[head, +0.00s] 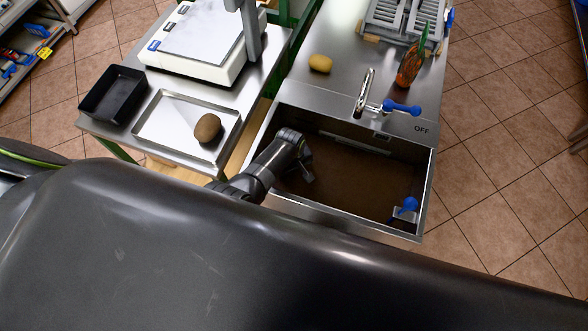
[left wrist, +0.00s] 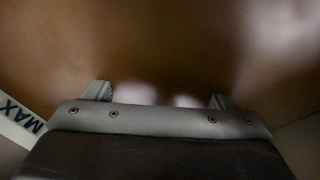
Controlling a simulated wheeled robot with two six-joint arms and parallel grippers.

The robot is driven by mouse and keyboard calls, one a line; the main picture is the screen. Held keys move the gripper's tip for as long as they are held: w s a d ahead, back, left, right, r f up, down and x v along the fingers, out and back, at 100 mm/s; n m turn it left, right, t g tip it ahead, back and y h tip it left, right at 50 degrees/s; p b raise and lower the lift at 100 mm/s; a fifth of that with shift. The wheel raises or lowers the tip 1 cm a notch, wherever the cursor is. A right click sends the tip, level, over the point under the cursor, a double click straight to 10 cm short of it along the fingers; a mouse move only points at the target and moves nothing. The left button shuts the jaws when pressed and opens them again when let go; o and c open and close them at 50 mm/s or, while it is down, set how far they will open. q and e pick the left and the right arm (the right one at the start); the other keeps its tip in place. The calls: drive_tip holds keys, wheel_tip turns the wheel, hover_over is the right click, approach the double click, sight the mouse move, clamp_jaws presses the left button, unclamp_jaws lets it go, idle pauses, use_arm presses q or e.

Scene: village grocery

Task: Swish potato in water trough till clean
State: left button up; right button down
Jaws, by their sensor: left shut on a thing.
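The water trough (head: 345,185) is a steel sink of murky brown water. My left gripper (head: 303,172) reaches down into its left part. In the left wrist view its fingers (left wrist: 160,98) stand apart and their tips go into the brown water (left wrist: 150,45). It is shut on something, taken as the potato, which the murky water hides. A brown, dirty-looking potato (head: 208,128) lies on a steel tray (head: 165,135) left of the trough. A paler yellow potato (head: 320,63) lies on the steel counter behind the trough. My right gripper is not in view.
A tap (head: 365,95) with a blue handle (head: 402,108) stands at the trough's back rim, near an OFF mark. A blue knob (head: 408,204) sits at its right end. A white scale (head: 195,45), black bin (head: 112,95) and grey rack (head: 402,20) stand around. A MAX mark (left wrist: 15,115) shows on the wall.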

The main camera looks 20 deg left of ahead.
use_arm(q)
drive_tip(key=shift+a, duration=0.1)
drive_tip(key=d+b, duration=0.1)
drive_tip(key=d, duration=0.5)
drive_tip(key=shift+s+d, duration=0.1)
drive_tip(key=shift+s, duration=0.05)
drive_tip(key=shift+d, duration=0.55)
drive_tip(key=shift+r, duration=0.1)
drive_tip(key=shift+a+p, duration=0.9)
drive_tip(key=shift+a, duration=2.8)
wheel_tip(320, 180, up, 10)
drive_tip(key=p, duration=0.9)
drive_tip(key=shift+p, duration=0.4)
wheel_tip(320, 180, up, 14)
